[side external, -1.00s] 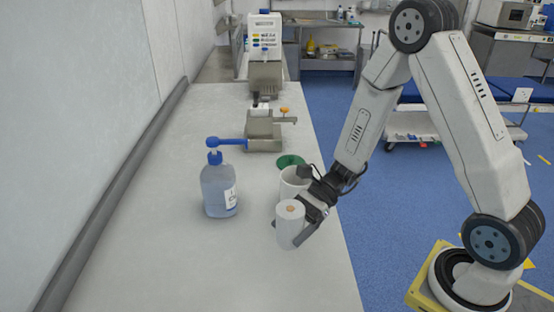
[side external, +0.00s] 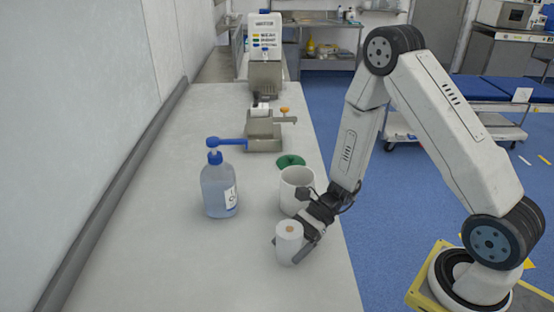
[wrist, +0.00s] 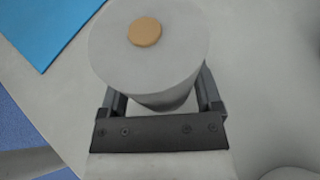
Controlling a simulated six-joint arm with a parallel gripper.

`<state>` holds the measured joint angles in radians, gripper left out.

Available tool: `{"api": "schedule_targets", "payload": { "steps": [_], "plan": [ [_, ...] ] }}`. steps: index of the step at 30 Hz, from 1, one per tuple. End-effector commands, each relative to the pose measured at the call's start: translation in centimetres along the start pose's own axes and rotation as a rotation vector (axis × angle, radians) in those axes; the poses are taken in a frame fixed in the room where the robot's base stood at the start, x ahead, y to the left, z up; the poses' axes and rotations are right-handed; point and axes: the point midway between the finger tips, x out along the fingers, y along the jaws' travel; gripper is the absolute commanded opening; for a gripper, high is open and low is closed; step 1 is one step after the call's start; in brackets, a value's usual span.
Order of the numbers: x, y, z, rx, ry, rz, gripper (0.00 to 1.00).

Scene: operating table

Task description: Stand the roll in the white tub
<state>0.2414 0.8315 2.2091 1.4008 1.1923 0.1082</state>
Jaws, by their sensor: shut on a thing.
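The white roll (side external: 289,246), with a tan core end, is upright in my gripper (side external: 293,243). The wrist view shows the roll (wrist: 150,65) between the two fingers of my gripper (wrist: 161,100), its top end facing the camera. I cannot tell whether its lower end touches the table. The white tub (side external: 289,191) stands upright on the table just behind the roll, and the roll is outside it. My gripper hides part of the tub's lower right side.
A pump bottle (side external: 218,190) with a blue top stands left of the tub. A green disc (side external: 290,161) lies behind the tub, and a metal device (side external: 264,132) stands farther back. The table (side external: 150,265) is clear at the front left.

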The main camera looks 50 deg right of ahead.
Motion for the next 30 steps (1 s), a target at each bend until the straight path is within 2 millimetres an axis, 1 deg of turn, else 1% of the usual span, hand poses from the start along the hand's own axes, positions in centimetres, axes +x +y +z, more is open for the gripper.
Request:
{"api": "schedule_targets", "payload": {
  "steps": [4, 18, 19, 20, 21, 30],
  "plan": [
    [0.31, 0.01, -0.75, 0.000, 0.000, 0.000, 0.22],
    [0.47, 0.03, -1.13, 0.000, 0.000, 0.001, 0.22],
    [0.47, 0.03, -1.13, 0.000, 0.000, 0.001, 0.89],
    [0.47, 0.03, -1.12, 0.000, 0.000, 0.001, 0.98],
    [0.47, 0.03, -1.11, 0.000, 0.000, 0.001, 1.00],
    [0.42, 0.01, -1.00, -0.001, 0.000, 0.000, 1.00]
  ]
}}
